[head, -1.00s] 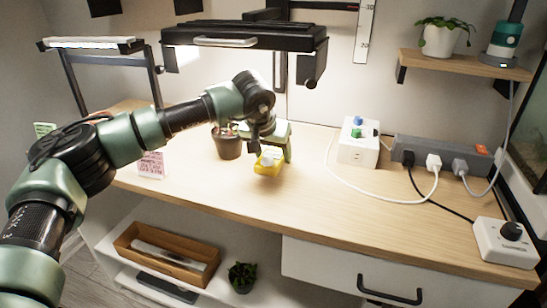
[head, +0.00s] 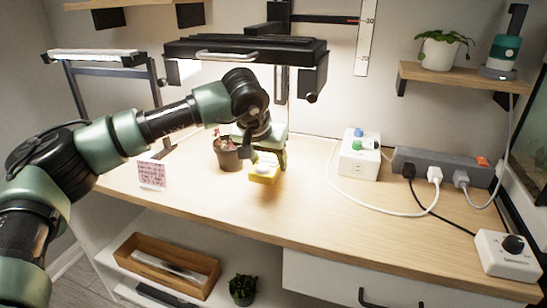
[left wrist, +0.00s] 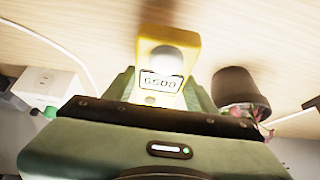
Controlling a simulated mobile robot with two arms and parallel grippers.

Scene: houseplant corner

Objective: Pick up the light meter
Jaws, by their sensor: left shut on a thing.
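The light meter (head: 264,171) is a yellow block with a white dome, at the middle of the wooden bench. It also shows in the left wrist view (left wrist: 181,40), where its display reads what looks like 6600. My left gripper (head: 268,158) reaches in from the left and is shut on the light meter. In the left wrist view its green fingers (left wrist: 163,85) sit on both sides of the meter's display end. Whether the meter touches the bench is hard to tell. My right gripper is not in view.
A dark pot with a small plant (head: 229,153) stands just left of the gripper. A white control box (head: 359,157) and a grey power strip (head: 440,166) with cables are at right. A black lamp bar (head: 245,52) hangs above. The bench front is clear.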

